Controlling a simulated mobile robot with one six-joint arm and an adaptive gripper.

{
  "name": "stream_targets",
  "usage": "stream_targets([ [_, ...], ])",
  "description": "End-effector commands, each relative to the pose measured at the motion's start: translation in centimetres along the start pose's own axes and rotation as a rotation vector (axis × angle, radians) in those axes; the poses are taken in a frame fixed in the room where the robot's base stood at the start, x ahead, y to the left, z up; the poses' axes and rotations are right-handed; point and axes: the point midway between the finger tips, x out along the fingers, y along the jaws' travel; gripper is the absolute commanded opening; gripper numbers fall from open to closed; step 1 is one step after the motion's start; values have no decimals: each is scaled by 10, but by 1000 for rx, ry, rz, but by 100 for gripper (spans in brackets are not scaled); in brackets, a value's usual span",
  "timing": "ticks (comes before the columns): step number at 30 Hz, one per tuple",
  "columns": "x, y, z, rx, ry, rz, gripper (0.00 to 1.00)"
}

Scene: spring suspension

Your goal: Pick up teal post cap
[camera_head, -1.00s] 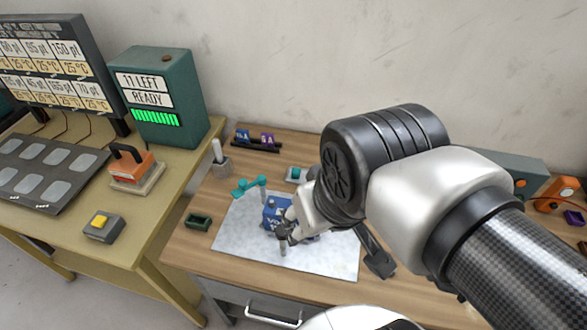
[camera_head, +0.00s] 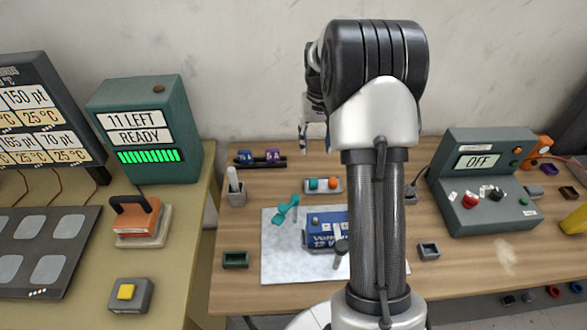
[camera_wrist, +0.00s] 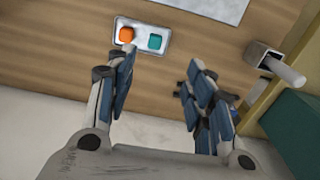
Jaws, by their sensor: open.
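The teal post cap (camera_head: 313,184) sits beside an orange cap (camera_head: 332,184) in a small light tray (camera_head: 341,189) behind the white mat. In the wrist view the teal cap (camera_wrist: 155,41) is right of the orange cap (camera_wrist: 126,35), both in the tray (camera_wrist: 142,28). My gripper (camera_wrist: 158,75) is open and empty, its fingers spread on either side below the tray in that view. In the head view my gripper (camera_head: 313,138) is raised above the back of the table, partly hidden by my arm.
A grey holder with a white stick (camera_head: 236,192) stands left. A dark rack (camera_head: 262,163) lies behind. A grey control box (camera_head: 486,185) stands right.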

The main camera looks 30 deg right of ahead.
Motion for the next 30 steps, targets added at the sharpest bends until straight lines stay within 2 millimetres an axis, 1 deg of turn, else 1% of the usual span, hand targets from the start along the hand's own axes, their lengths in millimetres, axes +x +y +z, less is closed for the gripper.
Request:
stream_targets([
  [1, 8, 5, -4, 8, -7, 0, 48],
  [3, 15, 8, -6, 13, -12, 0, 48],
  [5, 22, 9, -7, 15, -15, 0, 48],
  [8, 39, 9, -6, 15, -16, 0, 48],
  [15, 93, 8, -5, 14, -17, 0, 48],
  [19, 118, 8, -5, 14, -16, 0, 48],
  [21, 127, 8, -5, 14, -15, 0, 48],
  [24, 135, 8, -6, 14, -14, 0, 48],
  [30, 144, 8, -6, 14, -14, 0, 48],
])
